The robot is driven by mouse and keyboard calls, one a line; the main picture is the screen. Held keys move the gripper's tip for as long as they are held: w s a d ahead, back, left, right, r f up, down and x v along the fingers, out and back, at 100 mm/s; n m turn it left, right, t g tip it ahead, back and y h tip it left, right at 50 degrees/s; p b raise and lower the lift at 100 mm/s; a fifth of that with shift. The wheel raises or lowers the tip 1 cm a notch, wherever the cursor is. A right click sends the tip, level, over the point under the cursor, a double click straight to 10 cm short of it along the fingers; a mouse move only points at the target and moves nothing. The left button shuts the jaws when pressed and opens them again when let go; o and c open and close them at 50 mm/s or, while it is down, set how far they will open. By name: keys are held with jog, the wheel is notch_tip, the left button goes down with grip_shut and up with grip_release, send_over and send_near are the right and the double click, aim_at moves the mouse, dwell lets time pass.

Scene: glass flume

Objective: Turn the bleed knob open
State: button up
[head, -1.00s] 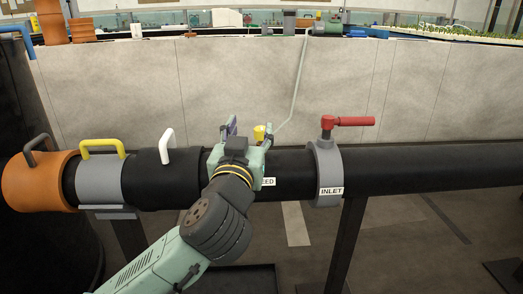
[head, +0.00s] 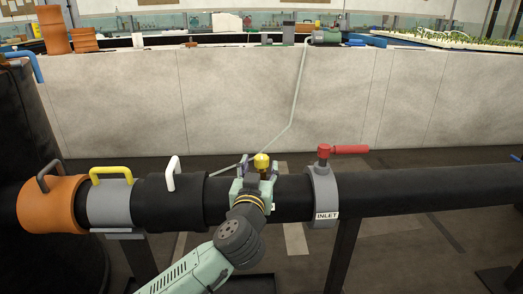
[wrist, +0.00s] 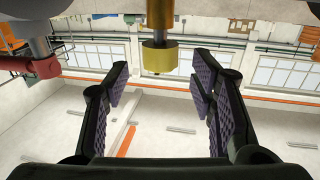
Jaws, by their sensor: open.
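The yellow bleed knob (head: 262,160) stands upright on a short stem above the black pipe (head: 420,190). My gripper (head: 259,169) is open and empty, just in front of the pipe, with one fingertip to each side of the knob in the head view. In the wrist view the knob (wrist: 160,59) shows at the top middle, centred across the gap between my open fingers (wrist: 160,82). It appears near the fingertips; I cannot tell whether it lies between the pads. No contact shows. My arm hides the pipe below the knob.
A red lever (head: 348,150) sits on the grey INLET collar (head: 323,184) to the right. White (head: 172,166), yellow (head: 110,171) and dark (head: 46,172) handles stand on the pipe's left part. A pale concrete wall (head: 400,95) rises behind.

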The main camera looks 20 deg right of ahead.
aim_at(260, 163)
jog(key=shift+x, duration=2.25)
jog(key=c, duration=1.1)
